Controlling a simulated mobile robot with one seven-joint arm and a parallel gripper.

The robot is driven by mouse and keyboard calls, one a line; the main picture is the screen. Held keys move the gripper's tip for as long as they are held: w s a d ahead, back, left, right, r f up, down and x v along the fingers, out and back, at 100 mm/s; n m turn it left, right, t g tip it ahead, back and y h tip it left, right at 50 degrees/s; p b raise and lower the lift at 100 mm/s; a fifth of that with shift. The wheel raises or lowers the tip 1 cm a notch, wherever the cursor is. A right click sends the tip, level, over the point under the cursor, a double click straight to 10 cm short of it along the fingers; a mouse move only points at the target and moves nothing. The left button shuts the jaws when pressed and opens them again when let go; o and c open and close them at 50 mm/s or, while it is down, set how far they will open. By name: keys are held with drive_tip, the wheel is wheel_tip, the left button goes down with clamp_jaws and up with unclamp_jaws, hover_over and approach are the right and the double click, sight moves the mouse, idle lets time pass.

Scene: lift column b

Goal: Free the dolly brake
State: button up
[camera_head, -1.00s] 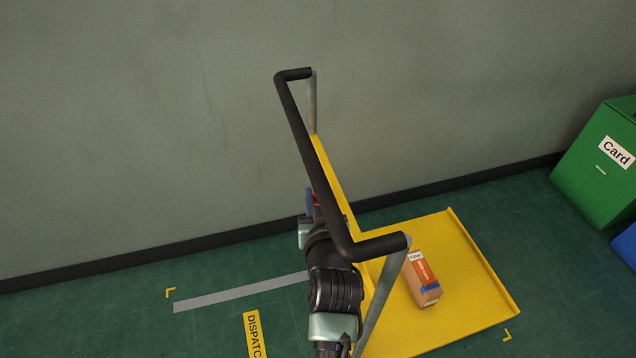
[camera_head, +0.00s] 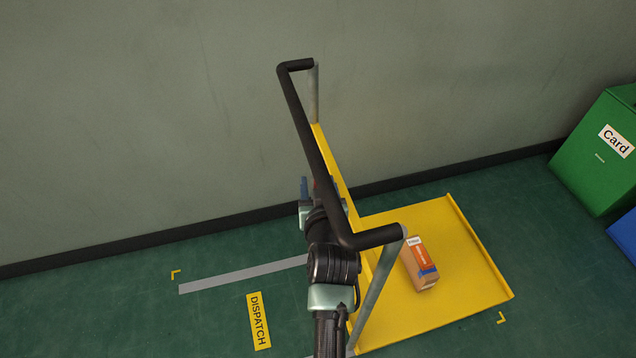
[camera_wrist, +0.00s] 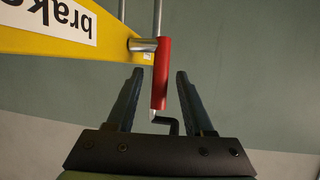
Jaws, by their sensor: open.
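In the wrist view a yellow bar (camera_wrist: 50,30) carries an upside-down label (camera_wrist: 62,18) reading "brake", partly cut off. A red brake lever (camera_wrist: 161,72) hangs from a metal pivot at the bar's end. My gripper (camera_wrist: 160,74) is open, with one dark finger on each side of the lever and a visible gap to each. In the head view my gripper is small beside the yellow frame, partly hidden behind the black handle.
A green "Card" bin (camera_head: 595,160) and a blue bin (camera_head: 627,238) are at the right. A "DISPATCH" floor sign (camera_head: 259,320) and grey strip (camera_head: 240,274) lie left on clear floor. A wall is behind.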

drive_tip(key=p+v, duration=0.1)
drive_tip(key=v, duration=0.6)
drive_tip(key=shift+s+p, duration=0.25)
drive_tip(key=shift+p, duration=0.05)
drive_tip(key=shift+r, duration=0.15)
